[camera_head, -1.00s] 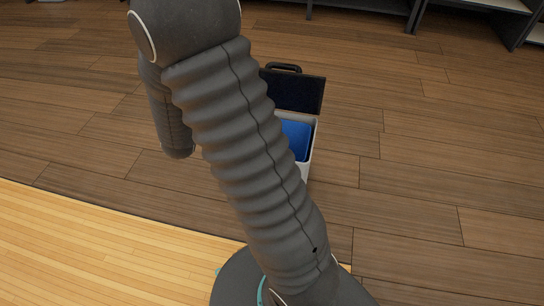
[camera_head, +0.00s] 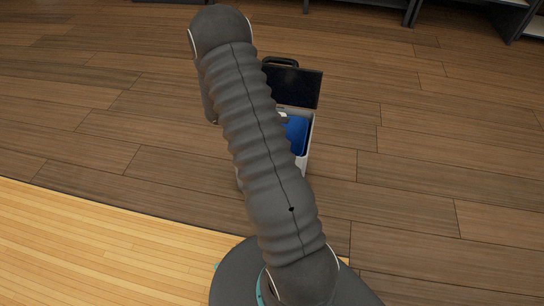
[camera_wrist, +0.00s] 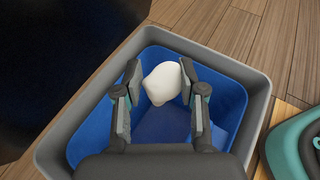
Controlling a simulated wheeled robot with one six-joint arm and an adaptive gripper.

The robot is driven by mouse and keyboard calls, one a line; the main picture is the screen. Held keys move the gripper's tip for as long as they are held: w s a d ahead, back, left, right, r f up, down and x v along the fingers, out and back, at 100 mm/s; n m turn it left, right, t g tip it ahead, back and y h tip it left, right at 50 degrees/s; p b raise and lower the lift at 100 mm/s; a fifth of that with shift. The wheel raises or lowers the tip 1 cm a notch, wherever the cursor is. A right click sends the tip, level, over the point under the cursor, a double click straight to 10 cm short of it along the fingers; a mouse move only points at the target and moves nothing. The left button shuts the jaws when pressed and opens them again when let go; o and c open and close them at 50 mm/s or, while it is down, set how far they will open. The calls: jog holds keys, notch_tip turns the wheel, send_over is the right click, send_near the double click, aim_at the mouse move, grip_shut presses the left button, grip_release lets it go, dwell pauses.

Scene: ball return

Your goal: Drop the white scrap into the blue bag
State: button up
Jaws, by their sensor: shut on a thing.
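The white scrap (camera_wrist: 163,84) is a small rounded lump between the fingertips of my gripper (camera_wrist: 160,70) in the wrist view. My gripper is shut on it. The blue bag (camera_wrist: 88,131) lines a grey bin, and the scrap and fingers are over its opening. How far they are above the bag's bottom cannot be told. In the head view the blue bag (camera_head: 297,137) shows partly, right of my arm, which hides my gripper and most of the bin.
The grey bin's rim (camera_wrist: 235,66) surrounds the bag. Its dark lid (camera_head: 293,88) stands open on the far side. Wooden floor around the bin is clear. Dark shelves (camera_head: 480,12) stand at the back right.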

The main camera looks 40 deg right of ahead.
notch_tip(320, 180, down, 6)
jog(key=b, duration=0.3)
jog(key=shift+r, duration=0.25)
jog(key=o, duration=0.8)
jog(key=shift+a, duration=0.1)
jog(key=v, duration=1.2)
